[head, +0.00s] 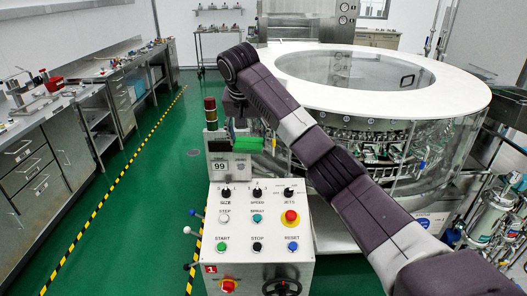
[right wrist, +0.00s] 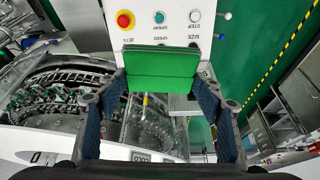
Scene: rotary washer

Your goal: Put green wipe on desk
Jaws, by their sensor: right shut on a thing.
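The green wipe (head: 247,143) is a flat green piece just above and behind the control panel in the head view. In the right wrist view the wipe (right wrist: 160,62) spans the space between the fingertips, over the panel's edge. My right gripper (head: 240,127) is shut on it, and its fingers (right wrist: 160,80) show on both sides in the wrist view. Grey steel desks (head: 45,119) with drawers run along the left wall. My left gripper is out of view.
The white control panel (head: 259,212) stands in front, with buttons and knobs. The round washer (head: 450,98) with its white rim fills the right side. Tools and a red device (head: 54,84) sit on the left desks. The green floor aisle (head: 160,180) is clear.

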